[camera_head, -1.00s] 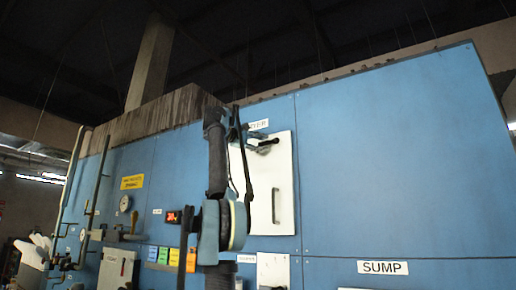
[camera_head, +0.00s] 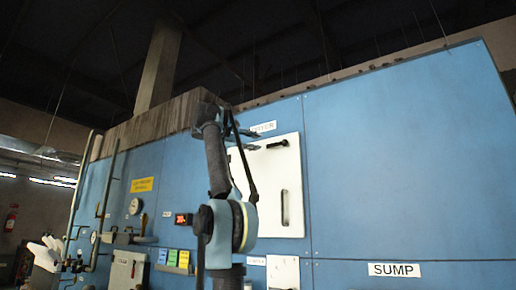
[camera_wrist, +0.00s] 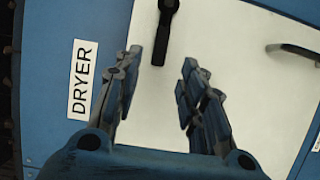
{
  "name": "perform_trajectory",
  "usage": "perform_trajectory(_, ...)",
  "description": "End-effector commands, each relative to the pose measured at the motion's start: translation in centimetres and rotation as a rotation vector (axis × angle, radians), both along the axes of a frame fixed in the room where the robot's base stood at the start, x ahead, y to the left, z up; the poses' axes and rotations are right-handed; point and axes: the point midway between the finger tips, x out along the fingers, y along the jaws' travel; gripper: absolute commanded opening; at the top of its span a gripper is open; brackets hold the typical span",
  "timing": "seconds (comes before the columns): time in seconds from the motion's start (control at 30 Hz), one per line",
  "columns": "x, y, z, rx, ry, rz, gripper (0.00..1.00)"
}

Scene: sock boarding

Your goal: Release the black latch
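The black latch (camera_wrist: 165,30) is a short dark lever on the white dryer door (camera_wrist: 215,45). In the wrist view it enters from the top edge, and its lower end points into the gap between my fingertips. In the head view the latch (camera_head: 278,144) is small and dark near the door's top. My gripper (camera_wrist: 160,62) is open, with one finger on each side of the latch's line. I see no finger closed on the latch; whether either touches it I cannot tell. In the head view my arm partly covers the door's left side.
A DRYER label (camera_wrist: 84,80) is on the blue panel beside the door. A dark door handle (camera_wrist: 294,50) sits lower on the door. The SUMP label (camera_head: 394,269) is on the blue panel at right. Gauge and pipes are at left.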

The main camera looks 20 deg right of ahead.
Motion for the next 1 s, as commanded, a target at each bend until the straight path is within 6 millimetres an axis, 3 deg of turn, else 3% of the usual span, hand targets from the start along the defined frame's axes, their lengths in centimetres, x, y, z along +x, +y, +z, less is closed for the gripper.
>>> perform_trajectory(0.33, -0.5, 3.1, 0.0, 0.0, 0.0, 0.001, 0.38)
perform_trajectory(1.0, -0.7, 3.5, 0.0, 0.0, 0.0, -0.001, 0.38)
